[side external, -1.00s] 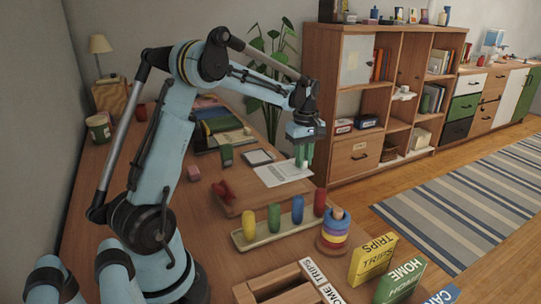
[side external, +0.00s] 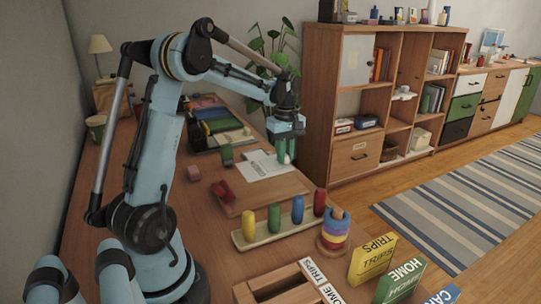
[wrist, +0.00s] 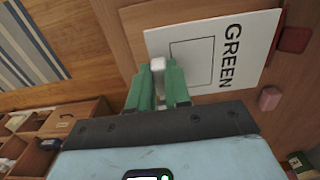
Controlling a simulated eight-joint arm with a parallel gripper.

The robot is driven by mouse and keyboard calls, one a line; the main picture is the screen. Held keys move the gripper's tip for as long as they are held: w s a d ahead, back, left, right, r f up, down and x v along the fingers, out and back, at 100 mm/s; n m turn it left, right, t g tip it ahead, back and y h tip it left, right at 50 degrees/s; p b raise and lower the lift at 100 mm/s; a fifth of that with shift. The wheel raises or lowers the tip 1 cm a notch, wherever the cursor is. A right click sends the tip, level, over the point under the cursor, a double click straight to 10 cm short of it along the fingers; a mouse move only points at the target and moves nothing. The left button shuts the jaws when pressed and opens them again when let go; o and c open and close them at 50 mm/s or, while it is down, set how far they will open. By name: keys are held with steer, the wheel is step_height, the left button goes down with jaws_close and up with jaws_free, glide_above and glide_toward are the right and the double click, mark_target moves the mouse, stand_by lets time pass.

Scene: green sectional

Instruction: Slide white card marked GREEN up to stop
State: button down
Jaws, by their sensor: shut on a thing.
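The white card marked GREEN (wrist: 228,60) lies flat on the wooden desk, with a square outline drawn beside the word. In the side view the card (side external: 268,168) lies below and left of my gripper (side external: 286,150). In the wrist view my gripper (wrist: 158,85) has its green fingers closed on a small white piece (wrist: 158,65) at the card's left edge. I cannot tell whether that piece is fixed to the card. A green block (side external: 227,155) stands near the card's left corner in the side view. A red block (wrist: 293,40) appears beside the card's lettered end in the wrist view.
A pink cube (side external: 193,173) and a red piece (side external: 222,191) are to the left. A tray (side external: 258,240) with coloured pegs and a ring stack (side external: 334,232) stand in front. Colourful books (side external: 215,125) lie behind. The desk's right edge is close to the gripper.

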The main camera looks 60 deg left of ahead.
steer(key=shift+s+a+f, duration=0.15)
steer(key=shift+a+f, duration=0.2)
steer(key=shift+f, duration=3.15)
steer(key=shift+s, duration=0.2)
steer(key=shift+s, duration=1.3)
steer(key=shift+s, duration=0.2)
steer(key=shift+s, duration=0.8)
